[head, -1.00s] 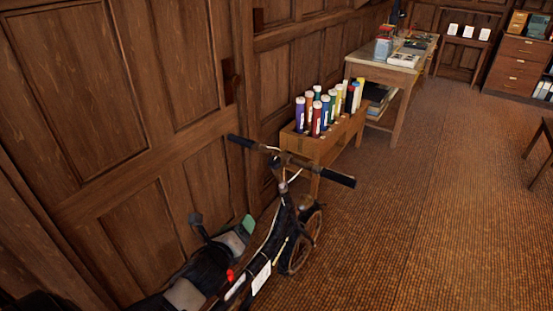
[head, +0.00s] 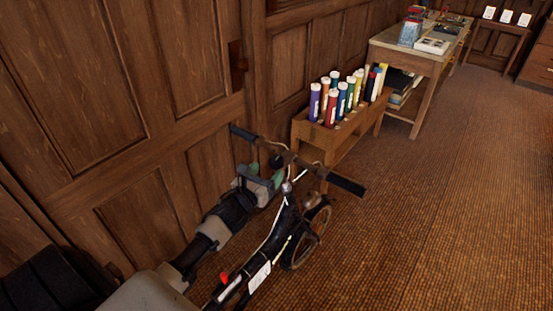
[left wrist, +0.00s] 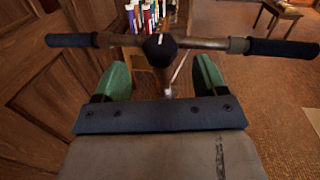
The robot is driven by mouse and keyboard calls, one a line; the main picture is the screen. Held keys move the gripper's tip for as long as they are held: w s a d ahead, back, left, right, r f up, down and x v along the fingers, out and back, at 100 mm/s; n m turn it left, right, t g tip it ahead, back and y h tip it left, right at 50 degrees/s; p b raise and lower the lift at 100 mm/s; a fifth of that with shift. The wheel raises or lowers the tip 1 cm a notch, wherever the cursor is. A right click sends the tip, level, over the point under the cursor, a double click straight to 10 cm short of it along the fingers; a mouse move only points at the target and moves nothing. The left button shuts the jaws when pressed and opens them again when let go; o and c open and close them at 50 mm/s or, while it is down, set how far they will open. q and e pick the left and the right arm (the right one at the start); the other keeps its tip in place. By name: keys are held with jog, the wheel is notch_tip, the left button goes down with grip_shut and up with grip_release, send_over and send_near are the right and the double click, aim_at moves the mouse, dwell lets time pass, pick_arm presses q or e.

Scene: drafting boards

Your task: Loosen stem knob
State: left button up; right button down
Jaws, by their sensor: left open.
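A dark folding bike (head: 290,215) stands beside the panelled wall. Its handlebar (head: 310,171) has black grips and also crosses the top of the left wrist view (left wrist: 215,43). A round black part (left wrist: 160,47) sits at the bar's middle. A small silvery knob-like part (head: 287,188) tops the stem; I cannot tell for sure which of the two is the stem knob. My left gripper (head: 266,174) is open, its green fingers (left wrist: 160,78) apart just behind the handlebar. The black part appears between and beyond them, with nothing gripped. My right gripper is out of view.
A wooden rack (head: 313,134) with several coloured tubes stands just beyond the bike. A drafting table (head: 395,50) with books stands behind it. The wall panel (head: 130,215) is close on the left. The carpet (head: 430,200) at right is clear.

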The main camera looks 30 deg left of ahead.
aim_at(272, 167)
pick_arm(q)
jog(key=w, duration=0.5)
jog(key=shift+w+a+p, duration=0.15)
jog(key=shift+w+p, duration=0.1)
jog(key=shift+p, duration=0.05)
jog(key=shift+w, duration=0.35)
jog(key=shift+c, duration=1.1)
jog(key=shift+f, duration=0.1)
jog(key=c, duration=0.7)
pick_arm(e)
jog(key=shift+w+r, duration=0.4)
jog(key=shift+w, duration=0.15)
